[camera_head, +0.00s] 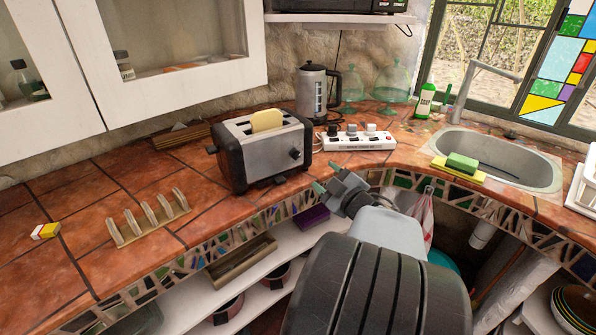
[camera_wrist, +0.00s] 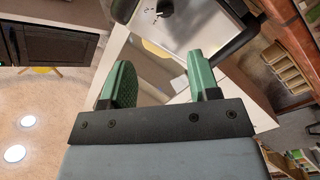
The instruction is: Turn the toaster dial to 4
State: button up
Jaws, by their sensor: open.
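The toaster (camera_head: 236,128) is silver and black and stands upright on the tiled counter, with a slice of bread (camera_head: 267,120) sticking out of its slot. My gripper (camera_head: 327,177) is open and empty, apart from the toaster, to the right of and a little below the dial. In the wrist view its two green fingers (camera_wrist: 160,75) are spread.
A white power strip (camera_head: 358,141) lies behind my gripper, with a kettle (camera_head: 315,92) beyond. A toast rack (camera_head: 150,217) stands left of the toaster. The sink (camera_head: 505,158) with a sponge (camera_head: 462,163) is at right. Open shelves lie below the counter edge.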

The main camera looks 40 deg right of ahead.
aim_at(298, 156)
jog(key=shift+y, duration=0.3)
jog(key=w+p, duration=0.3)
jog(key=w, duration=0.1)
jog(key=w+p, duration=0.7)
jog(key=w, duration=0.2)
jog(key=shift+w+d+f+p, duration=0.1)
jog(key=shift+d+f+p, duration=0.2)
jog(key=shift+d+f, duration=0.05)
jog(key=c, duration=0.9)
